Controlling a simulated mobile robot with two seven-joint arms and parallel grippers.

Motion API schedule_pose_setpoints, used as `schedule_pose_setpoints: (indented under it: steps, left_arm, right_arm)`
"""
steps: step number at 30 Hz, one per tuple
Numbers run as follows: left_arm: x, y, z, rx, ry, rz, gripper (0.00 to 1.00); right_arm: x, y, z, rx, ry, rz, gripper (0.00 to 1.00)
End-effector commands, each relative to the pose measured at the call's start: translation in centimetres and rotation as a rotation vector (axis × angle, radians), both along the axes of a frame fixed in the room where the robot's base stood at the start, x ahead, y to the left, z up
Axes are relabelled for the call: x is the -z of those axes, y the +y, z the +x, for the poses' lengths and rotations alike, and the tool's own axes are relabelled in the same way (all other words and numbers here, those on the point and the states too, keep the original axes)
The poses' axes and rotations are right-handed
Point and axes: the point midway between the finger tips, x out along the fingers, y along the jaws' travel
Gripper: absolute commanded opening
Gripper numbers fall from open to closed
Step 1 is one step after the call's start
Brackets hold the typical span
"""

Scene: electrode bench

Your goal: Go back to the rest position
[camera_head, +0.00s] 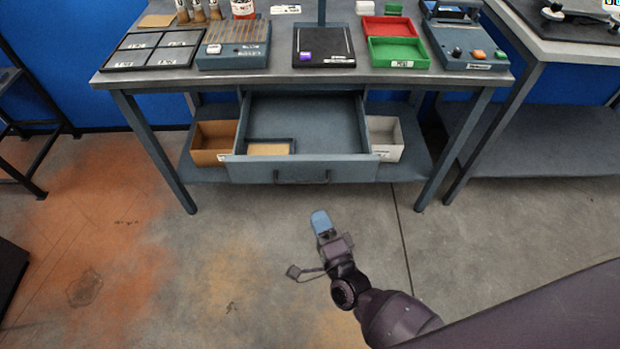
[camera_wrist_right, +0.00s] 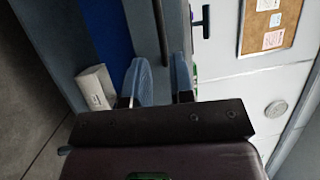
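My right gripper (camera_head: 321,220) hangs over the concrete floor in front of the workbench, apart from the open drawer. In the right wrist view its two blue fingers (camera_wrist_right: 161,72) stand apart with a gap between them and nothing held. My left gripper is in neither view. The drawer (camera_head: 302,167) is pulled out from under the bench top (camera_head: 280,78) and holds a small dark-framed tray (camera_head: 270,147) at its left.
A brown box (camera_head: 210,158) and a white box (camera_head: 388,153) stand on the shelf beside the drawer. The bench top carries a black tray (camera_head: 155,64), a scale-like plate (camera_head: 323,40) and a green bin (camera_head: 399,51). Floor around my gripper is clear.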

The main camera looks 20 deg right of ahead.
Motion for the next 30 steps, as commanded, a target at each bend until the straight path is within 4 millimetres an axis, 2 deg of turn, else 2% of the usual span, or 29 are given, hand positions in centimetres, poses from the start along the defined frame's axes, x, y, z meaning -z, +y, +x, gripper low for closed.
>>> schedule_pose_setpoints:
  steps: [7, 10, 14, 18, 20, 23, 27, 30]
  left_arm:
    - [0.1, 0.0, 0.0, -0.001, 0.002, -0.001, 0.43]
    - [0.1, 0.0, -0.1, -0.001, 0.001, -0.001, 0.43]
    - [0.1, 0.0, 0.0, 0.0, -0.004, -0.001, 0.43]
    - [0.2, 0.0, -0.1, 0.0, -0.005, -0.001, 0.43]
    - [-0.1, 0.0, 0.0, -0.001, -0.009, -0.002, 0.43]
    - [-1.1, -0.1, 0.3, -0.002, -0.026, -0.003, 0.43]
    - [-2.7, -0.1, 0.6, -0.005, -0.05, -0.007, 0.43]
    - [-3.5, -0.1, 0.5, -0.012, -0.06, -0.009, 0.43]
  right_arm:
    - [0.0, 0.0, 0.0, 0.002, -0.001, -0.014, 0.22]
    - [0.5, 0.4, 0.0, -0.009, 0.019, -0.089, 0.22]
    - [0.6, 2.3, 0.3, -0.095, 0.047, -0.345, 0.22]
    - [-1.3, 3.1, 0.6, -0.177, 0.034, -0.695, 0.22]
    - [-2.3, 2.5, 0.0, -0.198, 0.039, -0.848, 0.22]
    - [-3.8, 0.5, -1.8, -0.222, 0.066, -1.104, 0.22]
    - [-5.4, -3.7, -5.6, -0.243, 0.154, -1.396, 0.22]
    - [-6.4, -6.7, -8.6, -0.25, 0.233, -1.534, 0.22]
